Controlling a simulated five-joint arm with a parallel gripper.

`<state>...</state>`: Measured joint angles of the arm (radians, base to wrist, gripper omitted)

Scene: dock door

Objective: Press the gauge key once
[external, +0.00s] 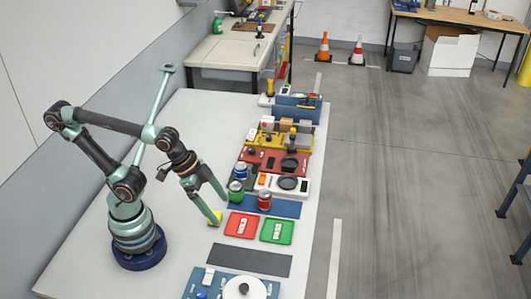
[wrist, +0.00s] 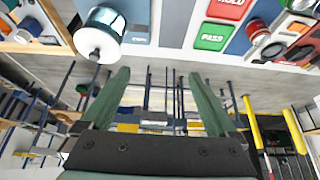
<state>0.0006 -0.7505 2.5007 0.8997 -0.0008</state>
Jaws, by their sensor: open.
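In the wrist view my gripper (wrist: 157,76) shows two green fingers spread apart. A blue panel (external: 228,284) at the bottom of the external view carries a white round part with a dark knob (external: 244,288), a pale upright piece (external: 208,275) and a small blue part. In the wrist view the round part (wrist: 103,32) is blue and white, at upper left. I cannot tell which part is the gauge key. My gripper is apart from the panel.
A red HOLD tray (external: 230,225) and a green PASS tray (external: 264,231) lie right of my gripper. A dark grey mat (external: 250,260) lies bare before the panel. The table's left part is clear.

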